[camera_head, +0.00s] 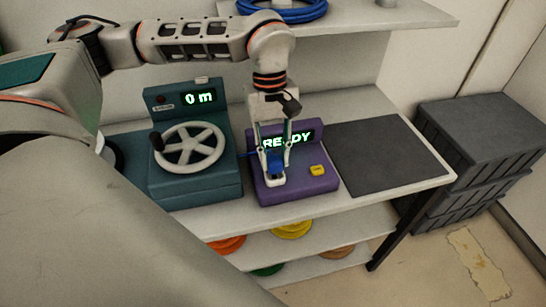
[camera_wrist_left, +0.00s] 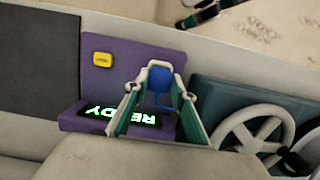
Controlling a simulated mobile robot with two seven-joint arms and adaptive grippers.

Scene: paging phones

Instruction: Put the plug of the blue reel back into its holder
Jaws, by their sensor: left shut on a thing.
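My left gripper (camera_head: 274,178) is shut on the blue plug (camera_head: 275,165). It points down over the front left part of the purple box (camera_head: 300,188), which has a lit READY display and a yellow button. In the left wrist view the blue plug (camera_wrist_left: 159,77) sits between the fingertips (camera_wrist_left: 160,68), with a blue cord behind it. I cannot tell whether the plug touches the box or a socket there. A coil of blue cable (camera_head: 285,10) lies on the upper shelf. I cannot make out the plug's holder. My right gripper is not in view.
A teal winder (camera_head: 195,182) with a handwheel and a "0 m" display stands left of the purple box. A dark mat (camera_head: 385,155) lies bare to the right. Coloured coils (camera_head: 292,229) lie on a lower shelf. Dark crates (camera_head: 480,150) stand right of the table.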

